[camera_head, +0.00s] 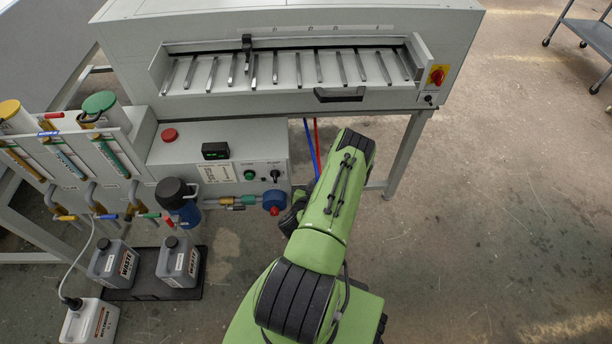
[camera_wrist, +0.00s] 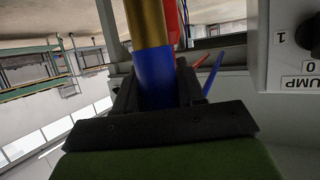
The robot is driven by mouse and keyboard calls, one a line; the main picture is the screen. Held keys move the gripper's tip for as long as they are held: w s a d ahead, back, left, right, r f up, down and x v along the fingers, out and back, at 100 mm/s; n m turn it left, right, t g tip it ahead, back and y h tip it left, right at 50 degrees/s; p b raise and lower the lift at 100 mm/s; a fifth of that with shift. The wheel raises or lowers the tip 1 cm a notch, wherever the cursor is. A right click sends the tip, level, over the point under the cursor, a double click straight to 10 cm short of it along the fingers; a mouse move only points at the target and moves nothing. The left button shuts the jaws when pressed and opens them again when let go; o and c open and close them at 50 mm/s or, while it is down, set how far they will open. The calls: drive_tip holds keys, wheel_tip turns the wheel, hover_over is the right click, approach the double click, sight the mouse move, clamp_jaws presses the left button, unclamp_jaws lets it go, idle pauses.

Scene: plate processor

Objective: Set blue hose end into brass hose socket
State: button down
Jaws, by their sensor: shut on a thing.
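In the wrist view the blue hose end (camera_wrist: 155,70) is a thick blue cylinder between the two dark fingers of my gripper (camera_wrist: 156,88), which is shut on it. The brass hose socket (camera_wrist: 148,22) is a brass-coloured cylinder directly above it in the picture, in line with it. No gap shows between blue and brass, but I cannot tell how deep one sits in the other. In the head view my green arm hides most of the gripper and the held hose end.
A red hose (camera_wrist: 172,25) runs close beside the brass part. A panel with a pump switch (camera_wrist: 312,38) is at the right. In the head view, a blue round fitting (camera_head: 273,201) and a dark-capped filter (camera_head: 178,203) stand left of my arm. Open floor (camera_head: 480,230) lies right.

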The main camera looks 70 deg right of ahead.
drive_tip(key=s+a+p, duration=0.1)
drive_tip(key=s+a, duration=0.2)
drive_tip(key=s, duration=0.6)
wheel_tip(320, 180, up, 9)
drive_tip(key=p, duration=0.7)
drive_tip(key=shift+s, duration=0.35)
drive_tip(key=shift+f, duration=0.1)
